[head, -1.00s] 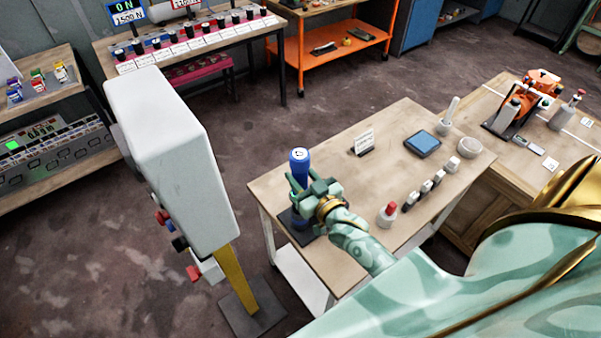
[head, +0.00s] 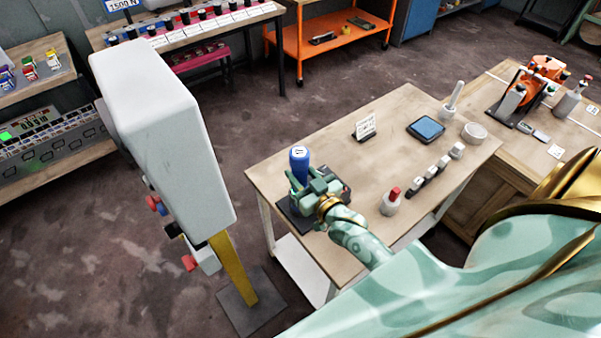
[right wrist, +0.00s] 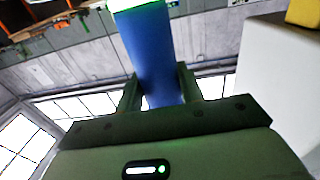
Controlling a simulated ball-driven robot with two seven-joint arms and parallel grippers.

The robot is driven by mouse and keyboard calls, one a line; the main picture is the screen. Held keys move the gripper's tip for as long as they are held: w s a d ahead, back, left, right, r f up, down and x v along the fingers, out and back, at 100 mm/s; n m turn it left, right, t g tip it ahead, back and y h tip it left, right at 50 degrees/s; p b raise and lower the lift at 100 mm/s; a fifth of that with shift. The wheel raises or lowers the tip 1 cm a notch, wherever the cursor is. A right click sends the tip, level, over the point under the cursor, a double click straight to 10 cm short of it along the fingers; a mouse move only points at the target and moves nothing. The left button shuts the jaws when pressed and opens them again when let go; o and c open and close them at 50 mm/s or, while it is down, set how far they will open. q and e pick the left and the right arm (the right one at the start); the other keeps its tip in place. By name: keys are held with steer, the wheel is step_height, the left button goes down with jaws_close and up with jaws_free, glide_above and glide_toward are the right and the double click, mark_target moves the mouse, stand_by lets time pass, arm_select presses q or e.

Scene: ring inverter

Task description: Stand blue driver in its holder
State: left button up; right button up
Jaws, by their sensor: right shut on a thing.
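The blue driver (head: 299,160) stands upright with its blue handle up, at the near-left corner of the wooden table. My right gripper (head: 304,184) is shut on it, below the handle's top. In the right wrist view the blue handle (right wrist: 150,50) rises between the two fingers (right wrist: 160,88). A dark holder (head: 292,208) lies on the table under the gripper. The driver's lower end is hidden by the gripper, so I cannot tell whether it is in the holder. My left gripper is not in view.
On the table (head: 290,255) stand a small sign (head: 365,127), a blue-screened tablet (head: 426,129), a mortar with pestle (head: 450,108), a bowl (head: 474,131), a red-topped bottle (head: 391,202) and several small jars (head: 430,176). A white cabinet on a yellow post (head: 170,130) stands left of the table.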

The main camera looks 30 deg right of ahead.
stand_by(0.4)
steer(key=o, duration=1.2)
steer(key=shift+f, duration=0.25)
steer(key=s, duration=1.6)
steer(key=shift+s+d, duration=0.15)
steer(key=shift+s, duration=0.05)
